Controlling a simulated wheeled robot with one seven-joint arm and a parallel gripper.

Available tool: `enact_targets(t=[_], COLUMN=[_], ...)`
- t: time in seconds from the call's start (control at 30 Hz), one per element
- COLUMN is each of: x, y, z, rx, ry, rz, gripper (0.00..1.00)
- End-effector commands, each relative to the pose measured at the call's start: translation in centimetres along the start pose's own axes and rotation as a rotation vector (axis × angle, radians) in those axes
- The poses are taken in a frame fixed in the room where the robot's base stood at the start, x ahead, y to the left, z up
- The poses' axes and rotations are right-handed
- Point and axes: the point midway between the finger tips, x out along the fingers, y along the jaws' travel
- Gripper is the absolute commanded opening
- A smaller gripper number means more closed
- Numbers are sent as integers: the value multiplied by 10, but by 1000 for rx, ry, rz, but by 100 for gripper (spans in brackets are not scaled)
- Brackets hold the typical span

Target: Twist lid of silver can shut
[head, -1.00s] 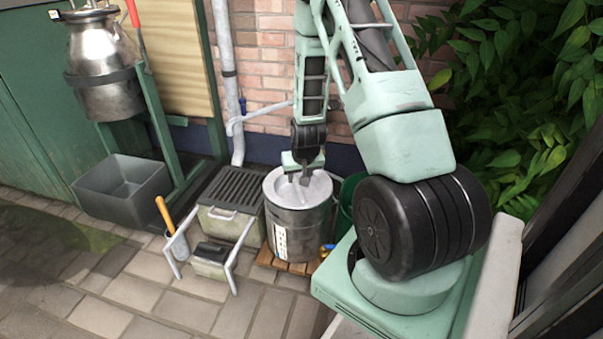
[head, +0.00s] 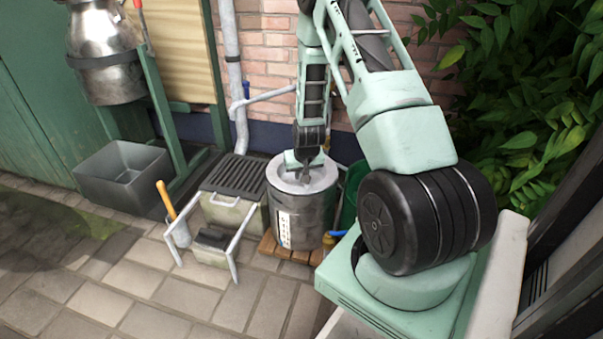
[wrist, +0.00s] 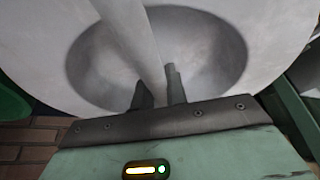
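The silver can (head: 318,222) stands upright on a low wooden pallet by the brick wall, with a white label on its front. Its pale round lid (head: 279,175) sits on top. In the wrist view the lid (wrist: 275,60) has a round hollow with a straight bar handle (wrist: 130,40) across it. My gripper (head: 306,178) points down into the hollow from above. In the wrist view my gripper's fingers (wrist: 159,90) stand one on each side of the bar, close against it, and look shut on it. The lid's rim underside is hidden.
A ribbed-top box (head: 234,185) stands close on the can's left, a green bucket (head: 353,195) close behind its right. A grey tub (head: 125,175) and another metal can (head: 105,75) are farther left. An orange-handled tool (head: 166,200) stands in front.

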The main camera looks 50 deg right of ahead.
Motion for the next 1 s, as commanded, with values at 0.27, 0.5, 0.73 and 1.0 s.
enact_targets(t=[0.27,0.5,0.73,1.0], x=[0,-2,-2,-2], y=[0,0,-1,-2], z=[0,-1,-1,-1], rx=[-3,-106,-195,-228], ry=[0,0,1,3], rz=[-1,-45,-81,-95], gripper=[0,0,0,0])
